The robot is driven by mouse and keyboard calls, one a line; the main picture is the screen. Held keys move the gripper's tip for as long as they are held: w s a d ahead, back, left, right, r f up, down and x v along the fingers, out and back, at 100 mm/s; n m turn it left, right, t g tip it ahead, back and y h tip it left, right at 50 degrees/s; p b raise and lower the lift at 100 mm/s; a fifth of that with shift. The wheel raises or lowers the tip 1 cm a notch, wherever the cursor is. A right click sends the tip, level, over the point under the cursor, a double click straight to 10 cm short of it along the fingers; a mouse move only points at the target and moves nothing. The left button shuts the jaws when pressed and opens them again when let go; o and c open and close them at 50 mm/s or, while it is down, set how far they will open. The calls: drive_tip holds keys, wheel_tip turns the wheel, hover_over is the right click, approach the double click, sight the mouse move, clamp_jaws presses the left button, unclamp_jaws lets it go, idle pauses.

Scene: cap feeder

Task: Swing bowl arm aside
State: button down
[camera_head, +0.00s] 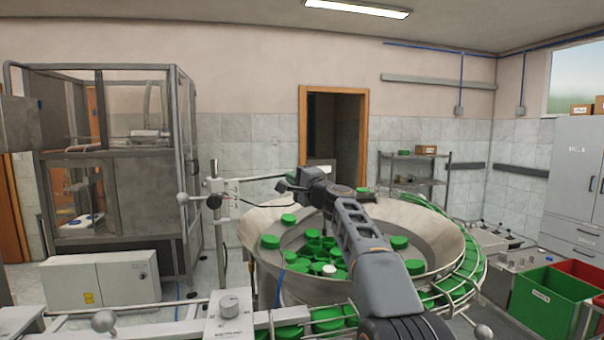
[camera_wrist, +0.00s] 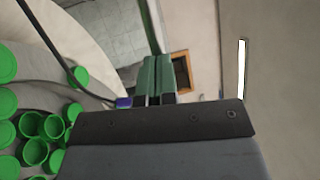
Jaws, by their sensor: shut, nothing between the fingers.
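The feeder bowl (camera_head: 262,222) is a wide metal cone holding several green caps (camera_head: 270,242). A post with clamps (camera_head: 214,186) stands at its left. A thin pale arm (camera_head: 262,178) reaches right from the post, towards the bowl's back rim. My gripper (camera_head: 281,187) is shut and empty, over the back left of the bowl, close to the thin arm's end. I cannot tell whether they touch. In the wrist view my gripper's fingers (camera_wrist: 158,76) are together. A thin dark line (camera_wrist: 52,48) runs down beside them across the bowl.
A curved wire-railed track (camera_head: 470,262) with green caps runs round the bowl's right. A control box (camera_head: 228,308) stands at the front left, a caged machine (camera_head: 120,160) behind it. A green bin (camera_head: 545,305) and a red bin (camera_head: 590,275) stand at the right.

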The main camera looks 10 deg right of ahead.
drive_tip(key=shift+n+g+y, duration=0.3)
drive_tip(key=shift+n+y, duration=0.1)
drive_tip(key=shift+y, duration=0.1)
drive_tip(key=x, duration=0.1)
drive_tip(key=p+x, duration=0.1)
drive_tip(key=x, duration=0.1)
drive_tip(key=p+x, duration=0.1)
drive_tip(key=shift+w+f, duration=0.25)
drive_tip(key=shift+f, duration=0.1)
